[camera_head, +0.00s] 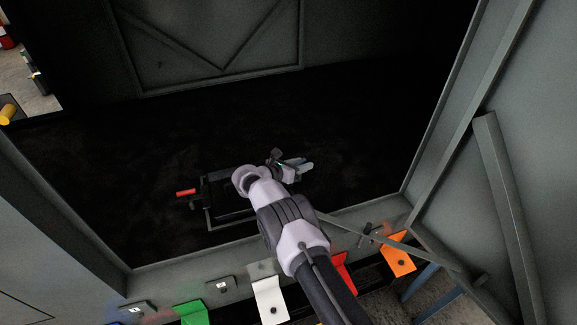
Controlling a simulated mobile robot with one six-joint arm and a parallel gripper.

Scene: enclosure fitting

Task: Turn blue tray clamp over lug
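My gripper (293,166) is inside the dark enclosure, at the end of my arm, which reaches in from the lower right. Its fingers are small and dim, and I cannot tell whether they are open or shut or touch anything. A dark frame (208,219) with a red piece (186,192) at its left end lies beside and partly behind my arm. I cannot make out a blue tray clamp or its lug with certainty. Only a sliver of blue (116,323) shows at the bottom left edge.
Along the enclosure's front edge are green (193,314), white (269,298), red (343,273) and orange (398,254) tabs. A grey door panel with a brace (512,205) stands on the right. The dark floor (110,190) left of the frame looks clear.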

